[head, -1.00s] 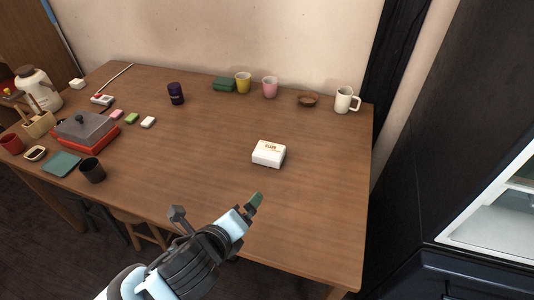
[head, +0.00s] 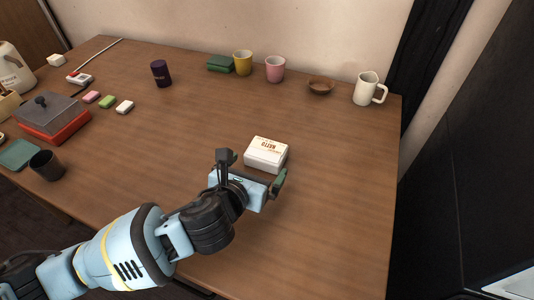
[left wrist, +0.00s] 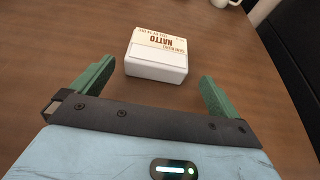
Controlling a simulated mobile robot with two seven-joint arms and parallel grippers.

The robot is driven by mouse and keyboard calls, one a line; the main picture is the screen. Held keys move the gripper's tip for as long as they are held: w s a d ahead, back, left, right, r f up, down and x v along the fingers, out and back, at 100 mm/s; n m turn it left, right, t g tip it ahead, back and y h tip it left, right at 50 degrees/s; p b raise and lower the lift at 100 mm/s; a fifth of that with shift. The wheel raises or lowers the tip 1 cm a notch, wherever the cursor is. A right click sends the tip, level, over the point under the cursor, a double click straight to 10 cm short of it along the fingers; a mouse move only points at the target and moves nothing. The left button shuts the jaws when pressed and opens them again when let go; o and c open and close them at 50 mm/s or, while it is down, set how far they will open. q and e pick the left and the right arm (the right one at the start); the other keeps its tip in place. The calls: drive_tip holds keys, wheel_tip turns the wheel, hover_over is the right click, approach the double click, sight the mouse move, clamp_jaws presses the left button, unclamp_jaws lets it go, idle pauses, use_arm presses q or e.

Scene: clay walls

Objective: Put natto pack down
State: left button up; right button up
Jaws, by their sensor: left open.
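The natto pack (head: 266,154) is a white box with brown lettering on its lid. It rests flat on the wooden table (head: 330,200), right of the middle. In the left wrist view the natto pack (left wrist: 156,55) lies just beyond and between the green fingertips. My left gripper (head: 253,168) is open and empty, on the near side of the pack. Its fingers (left wrist: 157,74) are spread wider than the pack, and neither visibly touches it. My right gripper is in no view.
Along the back stand a yellow cup (head: 243,62), a pink cup (head: 275,69), a brown bowl (head: 320,85) and a white mug (head: 367,89). A dark purple cup (head: 160,73) stands farther left. A red grill with a grey lid (head: 50,115) is at the left. The table around the pack is clear.

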sight(263, 157)
use_arm(q)
drive_tip(key=shift+x, duration=0.9)
drive_tip(key=shift+w, duration=0.2)
drive_tip(key=b+x, duration=0.1)
drive_tip(key=x, duration=0.3)
drive_tip(key=shift+w+f+b, duration=0.1)
drive_tip(key=shift+b, duration=0.25)
drive_tip(key=shift+w+d+f, duration=0.1)
drive_tip(key=shift+w+f, duration=0.05)
drive_tip(key=shift+w, duration=0.2)
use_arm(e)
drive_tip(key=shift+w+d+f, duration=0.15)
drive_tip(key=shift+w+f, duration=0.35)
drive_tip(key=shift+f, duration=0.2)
use_arm(q)
drive_tip(key=c, duration=0.9)
drive_tip(key=shift+c, duration=0.2)
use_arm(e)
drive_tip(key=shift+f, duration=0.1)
use_arm(q)
drive_tip(key=shift+r, duration=0.2)
